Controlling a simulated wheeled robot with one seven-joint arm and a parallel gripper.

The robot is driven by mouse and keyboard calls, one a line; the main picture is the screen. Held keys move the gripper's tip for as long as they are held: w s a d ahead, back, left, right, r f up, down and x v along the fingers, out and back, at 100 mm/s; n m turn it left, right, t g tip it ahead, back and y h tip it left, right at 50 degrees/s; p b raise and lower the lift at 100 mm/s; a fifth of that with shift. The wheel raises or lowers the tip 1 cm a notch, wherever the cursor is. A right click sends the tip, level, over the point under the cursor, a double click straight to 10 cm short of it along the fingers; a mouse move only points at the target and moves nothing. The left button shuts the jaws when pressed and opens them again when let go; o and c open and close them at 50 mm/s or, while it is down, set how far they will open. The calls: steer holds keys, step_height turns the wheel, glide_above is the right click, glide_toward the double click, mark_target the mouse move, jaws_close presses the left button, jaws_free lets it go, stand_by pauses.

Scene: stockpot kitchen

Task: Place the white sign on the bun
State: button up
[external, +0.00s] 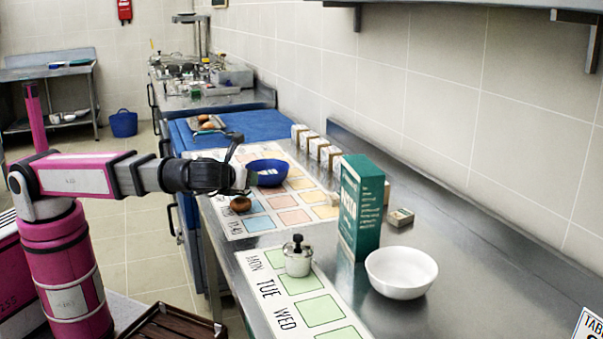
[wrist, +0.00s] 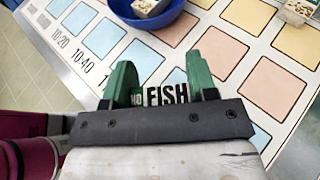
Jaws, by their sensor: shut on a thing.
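My gripper (wrist: 163,88) is shut on a small white sign (wrist: 168,97) with black lettering that reads "FISH" and a smaller dark green patch at its left. The sign sits between the two green fingers in the wrist view. In the external view my gripper (external: 243,180) is above the printed sheet, just over a round brown bun (external: 240,204). A small gap seems to lie between the gripper and the bun, but contact is hard to judge. The bun is hidden in the wrist view.
A blue bowl (external: 268,172) stands just beyond the gripper; it also shows in the wrist view (wrist: 148,14). Several small boxes line the wall side.

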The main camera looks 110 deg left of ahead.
steer(key=shift+f, duration=0.7)
steer(key=shift+f, duration=0.15)
steer(key=o, duration=0.9)
steer(key=shift+d+r, duration=0.2)
steer(key=shift+r, duration=0.05)
steer(key=v, duration=1.1)
steer(key=shift+d+r, duration=0.15)
steer(key=shift+d, duration=0.1)
